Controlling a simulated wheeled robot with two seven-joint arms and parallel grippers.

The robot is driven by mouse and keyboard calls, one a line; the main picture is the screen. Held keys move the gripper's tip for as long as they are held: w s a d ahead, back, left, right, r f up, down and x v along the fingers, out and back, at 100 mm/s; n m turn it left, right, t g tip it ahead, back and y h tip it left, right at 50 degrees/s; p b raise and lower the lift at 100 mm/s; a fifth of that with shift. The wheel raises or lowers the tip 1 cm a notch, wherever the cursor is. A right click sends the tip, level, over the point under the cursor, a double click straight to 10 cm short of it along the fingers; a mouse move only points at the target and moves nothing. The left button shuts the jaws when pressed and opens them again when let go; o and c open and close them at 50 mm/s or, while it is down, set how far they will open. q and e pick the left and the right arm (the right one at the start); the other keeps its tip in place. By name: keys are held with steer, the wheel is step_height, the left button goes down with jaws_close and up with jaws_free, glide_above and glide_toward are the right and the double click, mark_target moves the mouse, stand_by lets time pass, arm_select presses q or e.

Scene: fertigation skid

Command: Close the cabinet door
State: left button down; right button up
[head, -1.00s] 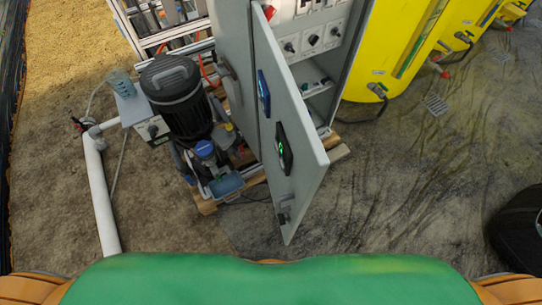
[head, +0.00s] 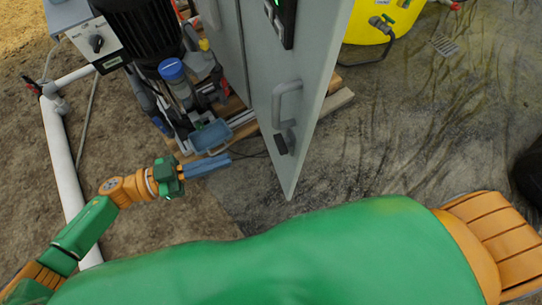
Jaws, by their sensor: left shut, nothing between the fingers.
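The grey cabinet door (head: 300,75) stands open in the head view, swung out toward me, with its lower corner pointing at my body. A grey handle (head: 286,103) and a small black latch (head: 284,141) are on its face. My left gripper (head: 222,162) is shut and empty, to the left of the door's lower part and apart from it. The cabinet's inside is hidden behind the door and above the frame. My right gripper is not in view.
A pump with a blue cap (head: 172,70) and a grey control box (head: 97,40) stand left of the door. A white pipe (head: 62,155) runs along the floor at the left. A yellow tank (head: 385,20) is at the back right.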

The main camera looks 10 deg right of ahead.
mark_target(294, 138)
arm_select(q)
steer(key=d, duration=0.4)
steer(key=w+d, duration=0.1)
steer(key=d, duration=0.9)
steer(key=shift+w+r, duration=0.15)
steer(key=shift+r, duration=0.05)
